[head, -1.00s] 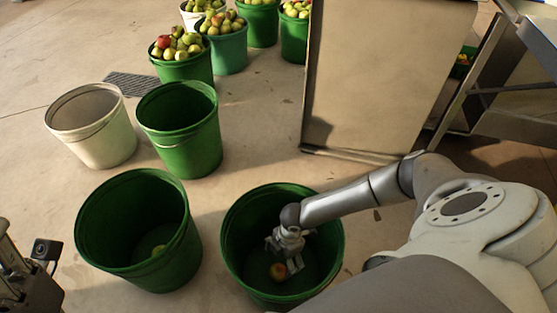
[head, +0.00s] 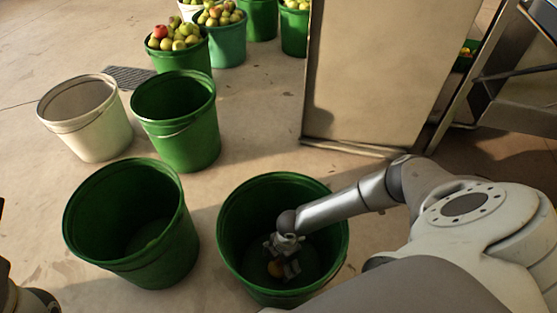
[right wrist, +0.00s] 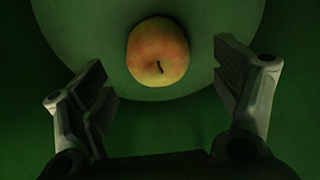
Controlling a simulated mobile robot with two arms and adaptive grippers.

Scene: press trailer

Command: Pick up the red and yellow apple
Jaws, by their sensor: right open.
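The red and yellow apple (right wrist: 158,50) lies on the bottom of the front right green bucket (head: 336,238), its dark stem facing the wrist camera. In the head view only an orange part of the apple (head: 275,269) shows beside my fingers. My right gripper (head: 284,264) is inside this bucket, pointing down, open and empty. In the right wrist view its fingers stand left and right of the apple's line, with gaps on both sides; the apple sits toward the top, around and beyond the fingertips. My left gripper is not clearly visible.
The bucket wall surrounds my right gripper. Another green bucket (head: 90,235) stands to its left. Behind are a green bucket (head: 185,145) and a white bucket (head: 100,135). Buckets full of apples (head: 185,58) stand at the back. A metal panel (head: 365,75) stands behind right.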

